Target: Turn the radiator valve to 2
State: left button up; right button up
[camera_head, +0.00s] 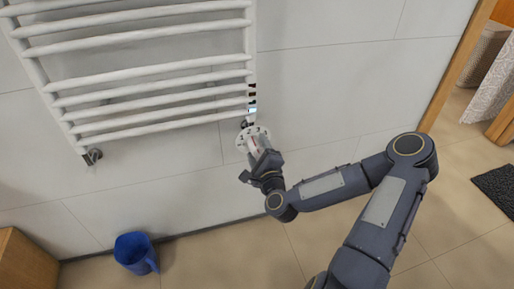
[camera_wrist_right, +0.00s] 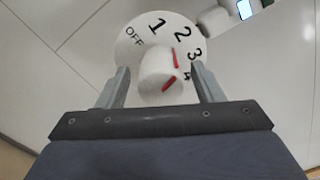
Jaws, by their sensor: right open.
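The radiator valve (camera_head: 245,138) is at the lower right end of the white towel radiator in the head view. The mark on the side lies towards the 2 and 3; the exact setting is hard to tell. My right gripper (camera_wrist_right: 160,70) is open, its fingers on either side of the knob, apparently with gaps. In the head view, my right gripper (camera_head: 264,172) partly hides the valve. My left gripper is not in view.
The radiator (camera_head: 150,98) hangs on a pale tiled wall (camera_head: 330,75). A dark mat (camera_head: 497,187) lies at the right. The floor between is clear.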

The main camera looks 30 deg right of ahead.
aim_at(257, 154)
jog(key=v, duration=0.6)
jog(key=shift+s+p, duration=0.3)
jog(key=shift+s, duration=0.05)
jog(key=shift+w+a+n+y, duration=0.1)
jog(key=shift+a+n+y, duration=0.2)
jog(key=shift+a+n, duration=0.1)
jog(key=s+a+n+g+y, duration=0.2)
jog(key=a+n+g+y, duration=0.5)
jog(key=n, duration=0.8)
jog(key=s+a+r+n+g, duration=0.15)
jog(key=s+r+n, duration=0.25)
jog(key=s, duration=0.5)
jog(key=s+r+n+g, duration=0.3)
jog(key=s+r+n, duration=0.15)
jog(key=s, duration=0.55)
notch_tip(257, 154, up, 31)
jog(key=p, duration=3.1)
jog(key=shift+s+a+y, duration=0.2)
jog(key=shift+s+y, duration=0.1)
jog(key=shift+s, duration=0.05)
